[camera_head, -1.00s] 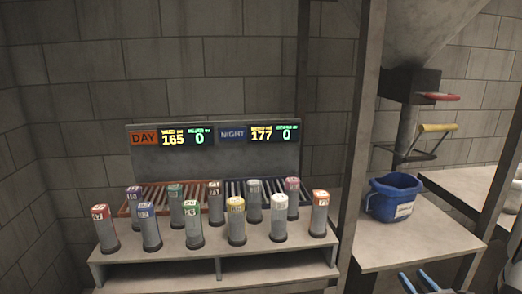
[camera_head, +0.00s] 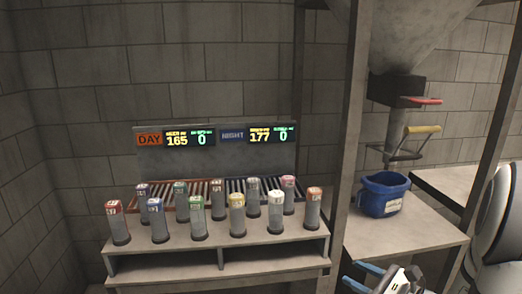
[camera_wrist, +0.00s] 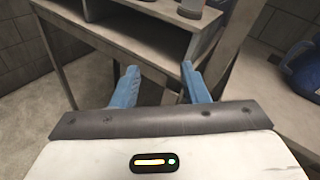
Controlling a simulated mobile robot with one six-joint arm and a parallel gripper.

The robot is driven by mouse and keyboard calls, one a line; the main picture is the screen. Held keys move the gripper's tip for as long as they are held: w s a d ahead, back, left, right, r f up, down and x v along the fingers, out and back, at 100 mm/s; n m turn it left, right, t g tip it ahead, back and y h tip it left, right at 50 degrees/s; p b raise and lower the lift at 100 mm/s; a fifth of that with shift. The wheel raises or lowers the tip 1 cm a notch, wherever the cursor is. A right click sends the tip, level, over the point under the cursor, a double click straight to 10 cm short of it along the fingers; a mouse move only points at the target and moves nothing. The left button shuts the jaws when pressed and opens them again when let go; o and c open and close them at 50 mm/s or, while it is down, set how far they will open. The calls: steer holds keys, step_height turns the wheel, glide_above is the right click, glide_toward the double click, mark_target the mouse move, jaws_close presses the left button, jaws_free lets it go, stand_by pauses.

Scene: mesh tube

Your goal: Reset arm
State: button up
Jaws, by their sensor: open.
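My gripper (camera_head: 365,278) shows at the bottom right of the head view, with blue fingers pointing left and a white arm link behind it at the right edge. In the wrist view its two blue fingers (camera_wrist: 158,88) stand apart with nothing between them. Beyond them are the front of the shelf bench and the floor. The gripper is in front of the benches and appears to touch nothing.
Several capped grey tubes stand on the shelf bench (camera_head: 215,252) below a DAY/NIGHT board (camera_head: 216,148). A blue bucket (camera_head: 383,196) sits on the right table (camera_head: 420,236), under a hopper with a red handle (camera_head: 422,101) and a yellow handle (camera_head: 422,130). A post (camera_head: 352,130) divides them.

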steer(key=s+a+r+n+g+h+p, duration=0.2)
steer(key=s+a+r+n+g+p, duration=0.35)
steer(key=s+a+n+g, duration=0.8)
steer(key=s+d+r+n+t+h+p, duration=0.2)
steer(key=r+n+h, duration=0.5)
steer(key=n, duration=0.4)
steer(key=d+t+h+p, duration=0.1)
steer(key=d, duration=0.1)
steer(key=shift+s+d+r+n, duration=0.3)
steer(key=shift+r+n, duration=0.05)
steer(key=shift+r, duration=0.05)
steer(key=shift+t, duration=0.25)
